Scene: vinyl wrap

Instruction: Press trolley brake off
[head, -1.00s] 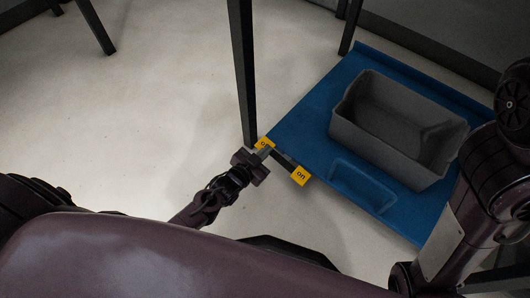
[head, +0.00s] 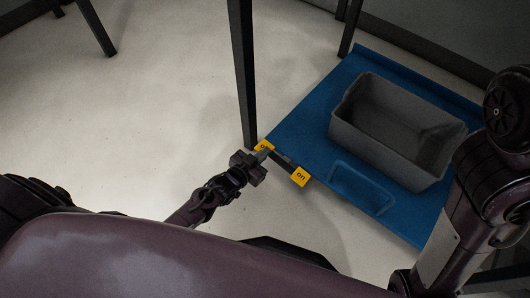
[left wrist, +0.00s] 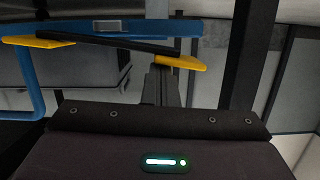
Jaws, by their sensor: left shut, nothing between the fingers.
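The trolley brake is a dark bar (head: 283,162) at the near left corner of the blue trolley (head: 310,120), with a yellow pedal at each end. The yellow pedal marked "on" (head: 300,176) is at its right end. The other yellow pedal (head: 262,145), its label partly hidden, is at the left end beside a dark post. My left gripper (head: 264,154) is shut and empty, its tips at this left pedal. In the left wrist view, the fingers (left wrist: 160,82) point at the nearer yellow pedal (left wrist: 182,62); I cannot tell whether they touch. My right gripper is out of view.
A grey bin (head: 385,145) stands on the trolley, behind its blue handle (head: 362,188). A dark upright post (head: 242,75) stands close to the left pedal. My right arm is over the trolley's right side. The pale floor to the left is clear.

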